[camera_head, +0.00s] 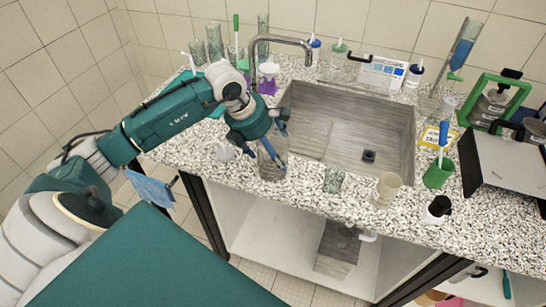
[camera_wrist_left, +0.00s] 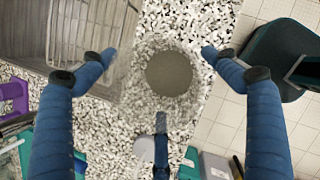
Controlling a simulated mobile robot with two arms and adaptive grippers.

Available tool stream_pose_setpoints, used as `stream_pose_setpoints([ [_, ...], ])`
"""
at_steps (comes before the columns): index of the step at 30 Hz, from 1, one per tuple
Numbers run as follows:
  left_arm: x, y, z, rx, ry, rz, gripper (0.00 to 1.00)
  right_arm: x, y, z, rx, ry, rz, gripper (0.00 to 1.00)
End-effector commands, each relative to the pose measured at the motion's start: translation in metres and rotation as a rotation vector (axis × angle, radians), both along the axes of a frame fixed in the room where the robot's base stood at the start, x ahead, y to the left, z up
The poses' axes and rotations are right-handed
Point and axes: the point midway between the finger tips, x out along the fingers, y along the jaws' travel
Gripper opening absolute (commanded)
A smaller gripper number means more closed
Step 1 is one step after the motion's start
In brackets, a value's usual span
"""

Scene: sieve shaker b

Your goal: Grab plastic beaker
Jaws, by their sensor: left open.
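A clear, see-through beaker (camera_head: 272,160) stands upright on the speckled counter, left of the sink's front corner. My left gripper (camera_head: 262,138) is open directly over it, with blue fingers around its upper part. In the left wrist view the beaker (camera_wrist_left: 172,72) is seen from above with a round grey-brown bottom. The open fingers of the left gripper (camera_wrist_left: 159,62) are spread on its sides; whether any touches it I cannot tell. A beige cup (camera_head: 387,190) and a small clear glass (camera_head: 333,180) stand further right. My right gripper is not in view.
The sink basin (camera_head: 345,135) with its curved tap (camera_head: 285,41) lies right of the gripper. A green cup (camera_head: 438,174) with a brush and a black-capped bottle (camera_head: 437,208) are further right. Several tall glass cylinders stand at the back left. The counter's front edge is close to the beaker.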

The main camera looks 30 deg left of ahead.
Motion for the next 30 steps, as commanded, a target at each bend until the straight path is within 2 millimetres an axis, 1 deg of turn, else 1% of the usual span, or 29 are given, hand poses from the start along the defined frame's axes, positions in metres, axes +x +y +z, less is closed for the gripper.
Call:
stream_pose_setpoints([
  [2, 0.0, 0.0, 0.0, 0.0, 0.0, 0.0, 0.88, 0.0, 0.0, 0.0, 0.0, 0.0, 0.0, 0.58],
  [5, 0.0, 0.0, 0.0, 0.0, 0.0, 0.0, 0.7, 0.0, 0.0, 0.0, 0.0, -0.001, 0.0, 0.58],
  [6, 0.0, 0.0, 0.0, 0.0, 0.0, 0.0, 0.62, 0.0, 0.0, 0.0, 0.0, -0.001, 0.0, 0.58],
  [9, 0.0, 0.0, 0.0, 0.0, 0.0, 0.0, 0.44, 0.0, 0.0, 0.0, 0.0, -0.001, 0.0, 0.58],
  [22, 0.0, 0.0, 0.001, 0.001, -0.002, -0.001, 0.44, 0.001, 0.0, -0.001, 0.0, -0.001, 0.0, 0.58],
  [30, 0.001, 0.0, 0.012, -0.001, -0.004, -0.001, 0.44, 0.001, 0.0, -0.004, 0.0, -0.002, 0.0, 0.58],
])
